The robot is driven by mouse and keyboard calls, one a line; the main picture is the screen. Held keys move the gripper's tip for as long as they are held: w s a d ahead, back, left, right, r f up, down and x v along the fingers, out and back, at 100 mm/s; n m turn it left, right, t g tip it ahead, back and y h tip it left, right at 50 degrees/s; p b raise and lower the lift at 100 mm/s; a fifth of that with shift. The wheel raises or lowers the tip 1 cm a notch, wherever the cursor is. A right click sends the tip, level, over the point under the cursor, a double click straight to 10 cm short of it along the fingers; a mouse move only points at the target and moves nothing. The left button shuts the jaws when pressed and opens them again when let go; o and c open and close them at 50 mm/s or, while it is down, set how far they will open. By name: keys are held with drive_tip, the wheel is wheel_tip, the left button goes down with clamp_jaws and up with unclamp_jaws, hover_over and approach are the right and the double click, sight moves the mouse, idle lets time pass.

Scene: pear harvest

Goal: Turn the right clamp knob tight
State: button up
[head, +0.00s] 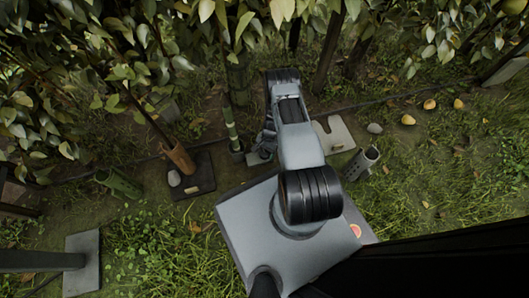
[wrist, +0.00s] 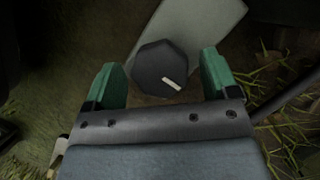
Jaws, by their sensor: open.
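In the wrist view, a dark, many-sided knob (wrist: 158,62) with a short white mark on its face shows between my gripper's fingers. The white mark slants on the lower right part of the face. A pale plate (wrist: 205,25) lies behind and beside the knob. My gripper (wrist: 162,72) is open, with one green finger on each side of the knob. A gap shows on both sides, and I cannot tell how far the fingers reach down around it. In the head view, my arm hides the knob and most of the gripper.
In the head view, a pale notched plate (head: 340,139) and a grey tube (head: 361,163) lie right of my arm. Yellow pears (head: 408,119) and a stone (head: 375,128) lie on the grass. A dark plate (head: 203,178) with a brown tube (head: 180,157) is at left. Leafy branches hang at the top.

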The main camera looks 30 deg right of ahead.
drive_tip(key=shift+c, duration=0.4)
drive_tip(key=c, duration=0.8)
drive_tip(key=shift+m, duration=0.3)
drive_tip(key=m+t, duration=0.1)
drive_tip(key=m, duration=0.2)
drive_tip(key=shift+m+y, duration=0.4)
drive_tip(key=m+t+p, duration=0.1)
drive_tip(key=m+t, duration=0.1)
drive_tip(key=m, duration=0.2)
drive_tip(key=shift+s+r+m, duration=0.1)
drive_tip(key=shift+s+m, duration=0.05)
drive_tip(key=shift+m, duration=0.15)
drive_tip(key=m+t+p, duration=0.1)
drive_tip(key=m, duration=0.1)
drive_tip(key=m+t+p, duration=0.1)
drive_tip(key=m+p, duration=0.1)
drive_tip(key=m, duration=0.1)
drive_tip(key=shift+h, duration=0.4)
drive_tip(key=shift+m+t+h+p, duration=0.55)
drive_tip(key=shift+m+p, duration=0.5)
drive_tip(key=shift+m, duration=0.85)
